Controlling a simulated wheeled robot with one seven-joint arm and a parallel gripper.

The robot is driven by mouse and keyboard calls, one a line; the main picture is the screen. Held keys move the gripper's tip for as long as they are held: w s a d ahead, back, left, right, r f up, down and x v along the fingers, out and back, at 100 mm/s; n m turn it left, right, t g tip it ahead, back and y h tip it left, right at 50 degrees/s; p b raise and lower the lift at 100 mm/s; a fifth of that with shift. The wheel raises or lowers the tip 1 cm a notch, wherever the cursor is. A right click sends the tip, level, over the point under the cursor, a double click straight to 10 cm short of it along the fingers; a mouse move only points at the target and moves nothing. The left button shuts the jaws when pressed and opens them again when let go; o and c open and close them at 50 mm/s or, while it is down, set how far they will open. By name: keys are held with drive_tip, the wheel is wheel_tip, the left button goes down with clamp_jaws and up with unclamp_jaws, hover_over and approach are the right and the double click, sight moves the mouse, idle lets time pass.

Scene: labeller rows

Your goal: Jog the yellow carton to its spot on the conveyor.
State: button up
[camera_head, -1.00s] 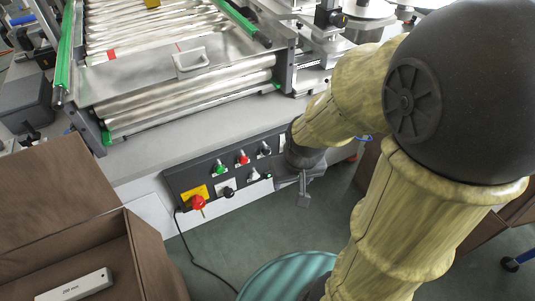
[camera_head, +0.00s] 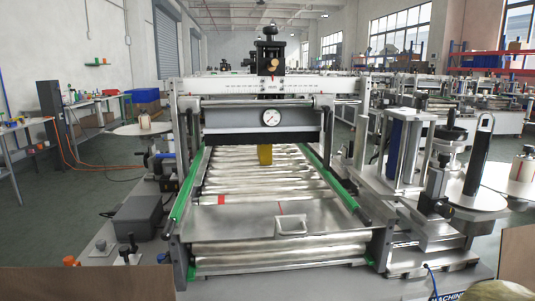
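The yellow carton (camera_head: 264,154) stands small and far down the roller conveyor (camera_head: 235,178), under the crossbar with the round gauge. It is near the middle between the green side rails. My gripper is out of view; only a pale piece of my arm shows at the bottom right corner.
Green rails (camera_head: 186,190) line both sides. A gantry with a gauge (camera_head: 271,117) spans above. Labeller posts and reels (camera_head: 470,197) crowd the right; a dark box (camera_head: 137,217) sits left.

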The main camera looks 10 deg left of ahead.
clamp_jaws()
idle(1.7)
